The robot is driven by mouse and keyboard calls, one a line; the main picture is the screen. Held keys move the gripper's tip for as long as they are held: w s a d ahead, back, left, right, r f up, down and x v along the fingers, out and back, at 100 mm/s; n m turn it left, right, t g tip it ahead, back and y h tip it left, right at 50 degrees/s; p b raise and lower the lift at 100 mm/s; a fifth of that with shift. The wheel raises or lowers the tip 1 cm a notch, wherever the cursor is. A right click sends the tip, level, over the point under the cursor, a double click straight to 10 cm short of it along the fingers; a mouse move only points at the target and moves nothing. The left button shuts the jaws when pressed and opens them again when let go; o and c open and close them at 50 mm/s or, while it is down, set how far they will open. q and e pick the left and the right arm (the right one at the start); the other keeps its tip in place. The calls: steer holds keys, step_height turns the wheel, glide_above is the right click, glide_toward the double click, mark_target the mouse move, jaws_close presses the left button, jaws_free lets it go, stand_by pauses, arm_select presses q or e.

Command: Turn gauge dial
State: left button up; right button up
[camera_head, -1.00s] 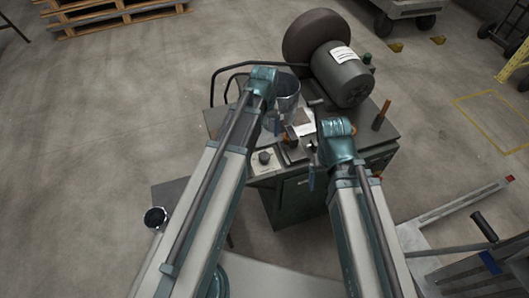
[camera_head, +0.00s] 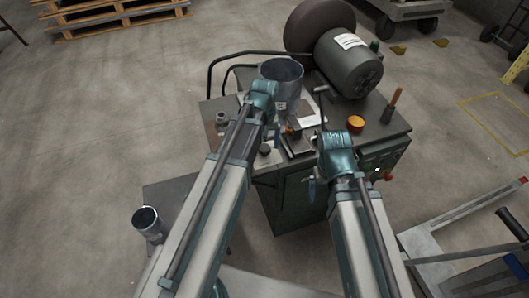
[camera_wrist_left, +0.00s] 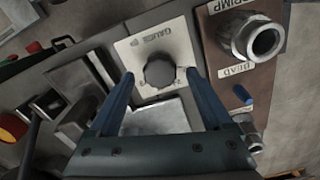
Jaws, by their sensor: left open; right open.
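The gauge dial is a dark round knob (camera_wrist_left: 160,73) on a pale plate marked GAUGE (camera_wrist_left: 150,48) in the left wrist view. In the head view the knob (camera_head: 265,149) sits near the bench's front edge, beside my left arm. My left gripper (camera_wrist_left: 158,76) is open, with its two blue fingers on either side of the knob in the picture. I cannot tell whether they touch it. In the head view my left arm mostly hides this gripper. My right gripper (camera_head: 312,186) is near the bench's front edge, partly hidden by its own wrist, and is open and empty.
A metal cylinder (camera_head: 283,76) stands on the bench (camera_head: 385,133), near a big grey motor (camera_head: 349,63). A brown panel marked CRIMP and BEAD (camera_wrist_left: 236,75) adjoins the gauge plate. An orange button (camera_head: 356,124) and a wooden handle (camera_head: 393,104) are at the right.

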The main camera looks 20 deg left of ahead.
arm_select(q)
steer(key=shift+f+b, duration=0.35)
steer(key=shift+f, duration=0.4)
jaws_close()
